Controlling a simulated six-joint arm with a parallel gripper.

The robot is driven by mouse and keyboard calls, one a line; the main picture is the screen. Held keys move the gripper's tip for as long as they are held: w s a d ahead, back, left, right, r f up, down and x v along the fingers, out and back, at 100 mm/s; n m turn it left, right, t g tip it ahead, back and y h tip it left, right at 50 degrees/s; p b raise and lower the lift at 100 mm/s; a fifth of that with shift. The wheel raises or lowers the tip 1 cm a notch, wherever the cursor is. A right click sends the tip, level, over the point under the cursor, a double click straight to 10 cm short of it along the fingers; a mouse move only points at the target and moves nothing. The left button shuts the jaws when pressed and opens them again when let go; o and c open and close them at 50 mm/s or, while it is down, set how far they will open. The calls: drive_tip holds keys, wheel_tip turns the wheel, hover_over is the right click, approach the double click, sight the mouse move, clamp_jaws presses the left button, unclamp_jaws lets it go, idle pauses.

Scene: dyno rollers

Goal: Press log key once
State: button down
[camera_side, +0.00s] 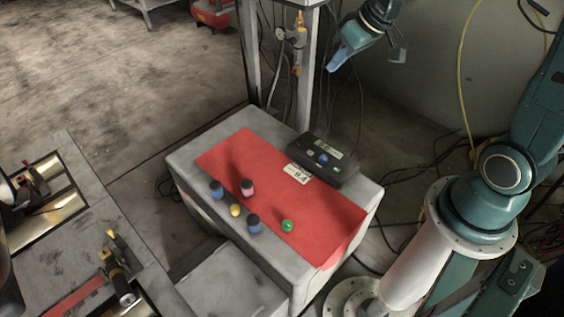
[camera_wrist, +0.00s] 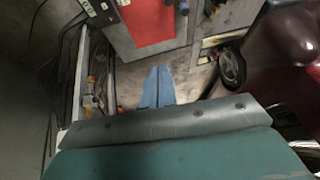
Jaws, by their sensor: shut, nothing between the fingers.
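A dark control box (camera_side: 337,172) sits at the back right of a pale block's top, with a small display, a blue key (camera_side: 322,158) and other small keys. I cannot read which one is the log key. Part of the box also shows at the top left edge of the wrist view (camera_wrist: 100,8). My gripper (camera_side: 333,66) is high above and behind the block, well apart from the box, in the side view. In the wrist view its two blue fingers (camera_wrist: 158,76) are together with nothing between them.
A red mat (camera_side: 235,155) covers much of the block. On or beside it stand several small dark-capped cylinders (camera_side: 254,223), a pink one (camera_side: 247,187), a yellow piece (camera_side: 235,210) and a green one (camera_side: 287,226). A white label (camera_side: 297,173) lies by the box. A metal post (camera_side: 250,50) rises behind.

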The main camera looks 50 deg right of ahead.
drive_tip(key=w+d+f+m, duration=0.1)
drive_tip(key=w+d+f, duration=0.35)
drive_tip(key=f, duration=0.45)
drive_tip(key=m+t, duration=0.4)
drive_tip(key=m, duration=0.3)
hover_over(339, 171)
wheel_tip(339, 171, down, 31)
drive_tip(key=shift+h, duration=0.3)
drive_tip(key=shift+f, duration=0.2)
drive_tip(key=shift+f, duration=4.2)
